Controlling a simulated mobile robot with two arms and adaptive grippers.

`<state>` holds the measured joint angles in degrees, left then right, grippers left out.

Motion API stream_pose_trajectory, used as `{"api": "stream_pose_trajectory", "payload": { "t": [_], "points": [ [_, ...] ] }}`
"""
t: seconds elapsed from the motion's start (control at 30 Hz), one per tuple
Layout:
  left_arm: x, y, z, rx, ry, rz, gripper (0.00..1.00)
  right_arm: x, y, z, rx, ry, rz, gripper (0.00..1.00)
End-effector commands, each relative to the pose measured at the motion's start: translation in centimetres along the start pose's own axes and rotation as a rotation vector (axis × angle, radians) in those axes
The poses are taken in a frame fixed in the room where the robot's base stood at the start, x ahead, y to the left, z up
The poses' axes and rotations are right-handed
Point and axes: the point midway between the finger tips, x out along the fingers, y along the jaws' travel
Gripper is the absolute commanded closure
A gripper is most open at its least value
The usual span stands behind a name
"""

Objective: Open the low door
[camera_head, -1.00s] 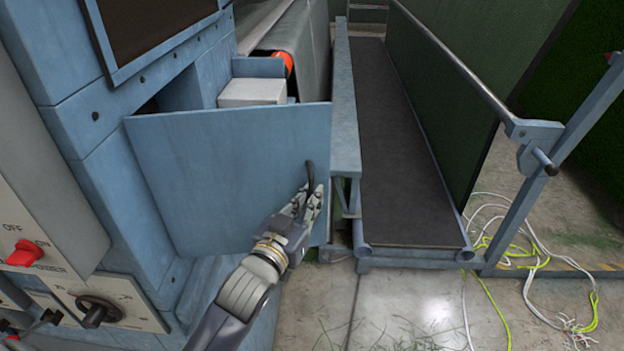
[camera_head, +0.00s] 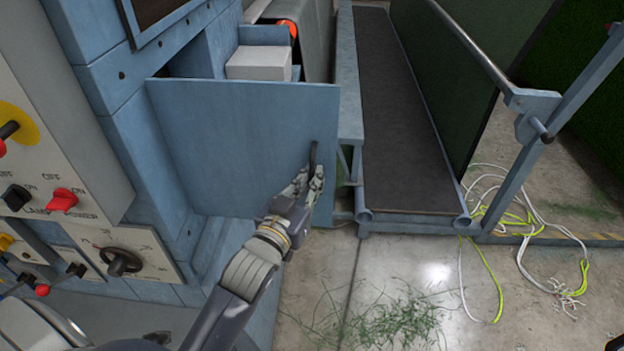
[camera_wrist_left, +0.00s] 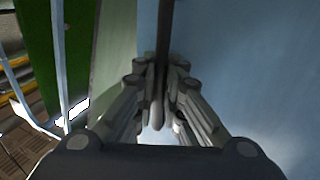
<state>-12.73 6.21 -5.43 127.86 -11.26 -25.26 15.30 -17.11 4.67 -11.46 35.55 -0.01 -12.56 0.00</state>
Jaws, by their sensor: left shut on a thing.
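The low door (camera_head: 235,140) is a flat blue panel on the side of the blue machine. It stands partly open, with a gap along its top and left showing the machine's inside. Its dark handle (camera_head: 314,155) is near the right edge. My left gripper (camera_head: 312,178) is shut on the handle. The left wrist view shows the fingers (camera_wrist_left: 162,95) closed around the dark handle bar (camera_wrist_left: 164,40), with the blue door face behind. My right gripper is not in view.
A control panel (camera_head: 60,150) with red and black switches is at the left. A walkway (camera_head: 405,130) with a railing runs beside the door at the right. Loose white and yellow cables (camera_head: 520,225) and grass clippings (camera_head: 390,315) lie on the concrete floor.

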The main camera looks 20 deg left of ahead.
Motion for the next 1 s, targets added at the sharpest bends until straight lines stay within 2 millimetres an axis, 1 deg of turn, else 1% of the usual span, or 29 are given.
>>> {"api": "stream_pose_trajectory", "payload": {
  "t": [0.03,0.07,0.1,0.4,0.53,0.67,1.0],
  "points": [
    [0.0,0.0,0.2,-0.004,-0.004,0.001,1.00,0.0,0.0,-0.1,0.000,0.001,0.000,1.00],
    [0.0,0.0,0.2,-0.004,-0.004,0.000,0.84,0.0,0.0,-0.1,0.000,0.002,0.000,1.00],
    [0.0,0.0,0.2,-0.004,-0.004,0.000,0.82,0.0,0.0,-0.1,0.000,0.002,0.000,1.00],
    [0.0,0.0,0.1,-0.002,-0.003,0.000,0.82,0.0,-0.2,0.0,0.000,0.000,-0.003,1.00],
    [-0.6,0.0,0.2,-0.002,-0.004,0.000,0.82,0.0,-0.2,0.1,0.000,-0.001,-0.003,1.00],
    [-2.2,0.0,0.2,-0.002,-0.005,0.000,0.82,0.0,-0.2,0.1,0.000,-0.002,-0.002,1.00],
    [-7.8,0.0,0.3,-0.002,-0.008,-0.001,0.82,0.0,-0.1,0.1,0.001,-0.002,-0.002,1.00]
  ]
}}
